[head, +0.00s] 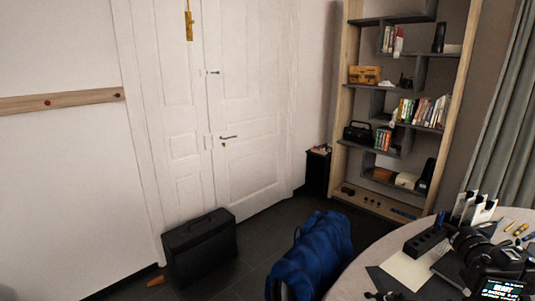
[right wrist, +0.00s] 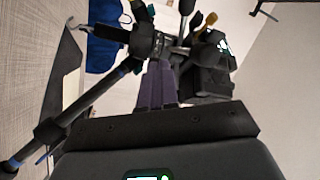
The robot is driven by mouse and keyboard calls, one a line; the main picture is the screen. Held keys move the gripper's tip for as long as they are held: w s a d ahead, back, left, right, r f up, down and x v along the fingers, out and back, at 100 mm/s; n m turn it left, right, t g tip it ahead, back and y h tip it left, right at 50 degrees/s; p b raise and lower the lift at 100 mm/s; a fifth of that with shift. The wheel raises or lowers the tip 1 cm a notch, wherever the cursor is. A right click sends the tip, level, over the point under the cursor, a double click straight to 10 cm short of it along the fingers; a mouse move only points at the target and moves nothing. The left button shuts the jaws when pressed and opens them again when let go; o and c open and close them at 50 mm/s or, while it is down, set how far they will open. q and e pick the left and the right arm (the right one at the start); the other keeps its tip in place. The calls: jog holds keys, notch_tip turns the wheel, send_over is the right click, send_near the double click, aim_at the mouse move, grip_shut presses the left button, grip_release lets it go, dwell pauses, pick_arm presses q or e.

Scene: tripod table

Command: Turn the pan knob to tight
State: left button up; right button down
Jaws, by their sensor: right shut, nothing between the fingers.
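The black tripod (right wrist: 140,42) fills the middle and left of the right wrist view, with one long leg running to the lower left. Several knobs and handles show around its head, among them a black one with a yellow tip (right wrist: 209,20). I cannot tell which is the pan knob or how it is set. My right gripper (right wrist: 160,66) has its purple fingers together, empty, with the tips close to the tripod head; contact cannot be judged. In the head view, dark gear (head: 478,243) crowds the table's right edge, its parts hard to separate. My left gripper is not seen.
The round table (head: 355,277) holds a pale sheet (head: 408,266), a black block (head: 426,241) and small tools at lower right. A blue bag (head: 316,255) stands beside it. A black case (head: 200,247) is by the door. A shelf (head: 343,110) stands behind.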

jog(key=b+v, duration=0.2)
jog(key=v, duration=0.1)
jog(key=shift+w+d+r, duration=0.15)
jog(key=shift+w, duration=0.15)
